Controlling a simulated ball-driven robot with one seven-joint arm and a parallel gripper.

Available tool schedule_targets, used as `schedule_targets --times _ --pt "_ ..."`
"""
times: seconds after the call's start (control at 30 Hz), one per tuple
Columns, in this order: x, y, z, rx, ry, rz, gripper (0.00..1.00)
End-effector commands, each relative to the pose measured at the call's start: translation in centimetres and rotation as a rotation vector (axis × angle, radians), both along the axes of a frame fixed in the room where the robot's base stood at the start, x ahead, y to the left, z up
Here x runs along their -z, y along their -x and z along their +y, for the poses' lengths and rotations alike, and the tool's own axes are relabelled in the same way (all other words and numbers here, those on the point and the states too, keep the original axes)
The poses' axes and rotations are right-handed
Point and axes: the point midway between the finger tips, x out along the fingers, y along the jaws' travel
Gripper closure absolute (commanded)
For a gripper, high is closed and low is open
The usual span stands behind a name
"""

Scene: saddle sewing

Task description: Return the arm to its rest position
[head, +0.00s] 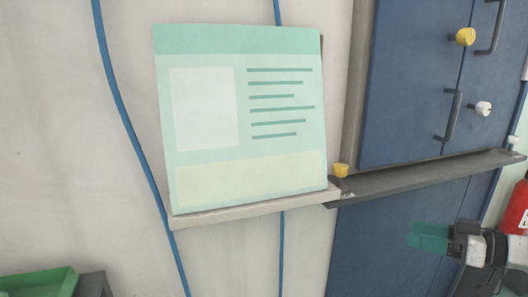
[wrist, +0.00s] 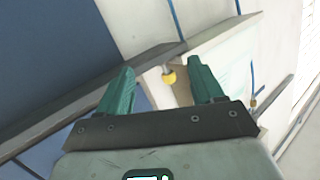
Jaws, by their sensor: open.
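My gripper (head: 430,237) shows at the lower right of the head view, its green fingers pointing left in front of the blue cabinet. In the wrist view my gripper (wrist: 162,78) has its two green fingers spread apart, with nothing held between them. My arm runs off the right edge of the head view.
A blue cabinet (head: 410,90) with handles stands at right, with a dark ledge (head: 430,178) across it. A pale green panel (head: 240,120) rests on a light shelf (head: 250,212). A red extinguisher (head: 516,208) is at the right edge. A green tray (head: 40,284) is lower left.

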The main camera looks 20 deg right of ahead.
Motion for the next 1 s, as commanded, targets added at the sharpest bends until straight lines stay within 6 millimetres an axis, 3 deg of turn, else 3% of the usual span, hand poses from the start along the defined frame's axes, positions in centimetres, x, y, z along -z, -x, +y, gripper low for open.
schedule_targets --times 0.17,0.27,0.4,0.47,0.6,0.8,0.9,1.0 --pt "5.6 0.0 4.2 0.018 -0.012 0.178 0.33" --pt "9.9 1.0 7.5 0.04 -0.006 0.325 0.33" --pt "16.6 4.7 12.9 0.088 0.038 0.581 0.33" --pt "19.0 7.0 14.9 0.115 0.072 0.684 0.33" --pt "23.0 13.5 18.2 0.189 0.182 0.904 0.33" --pt "25.0 22.9 19.7 0.313 0.379 1.118 0.33" --pt "24.8 26.0 19.5 0.366 0.456 1.17 0.33" --pt "24.6 27.7 19.1 0.401 0.505 1.194 0.33"
